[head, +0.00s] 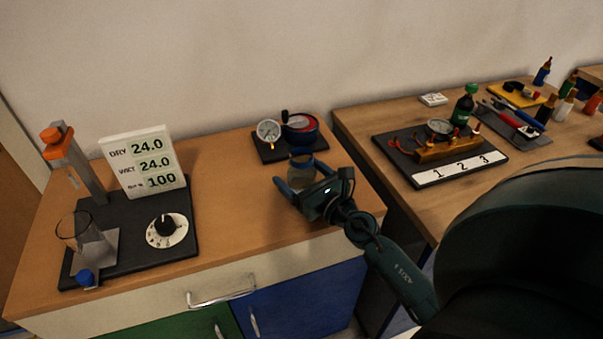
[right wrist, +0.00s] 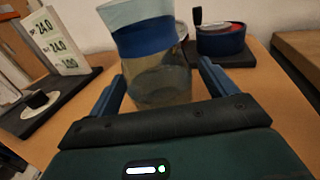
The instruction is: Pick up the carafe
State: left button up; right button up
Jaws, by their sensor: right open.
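The carafe (head: 301,175) is a clear glass vessel standing upright on the wooden cabinet top, towards its right side. In the right wrist view the carafe (right wrist: 160,82) has a blue collar and a pale flared top, and its lower body looks tinted. My right gripper (head: 302,178) is open, with one blue finger on each side of the carafe. In the right wrist view the right gripper (right wrist: 160,78) shows its fingers spread around the glass body; I cannot tell whether either touches it. My left gripper is not in view.
Behind the carafe, a dark plate holds a dial gauge (head: 268,131) and a blue-rimmed pot (head: 301,128). At left, a dark board carries a readout sign (head: 144,163), a knob dial (head: 167,230) and a glass beaker (head: 82,236). A second table (head: 375,118) stands right.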

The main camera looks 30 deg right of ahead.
jog(key=shift+w, duration=0.75)
jog(key=shift+c, duration=0.3)
jog(key=c, duration=1.2)
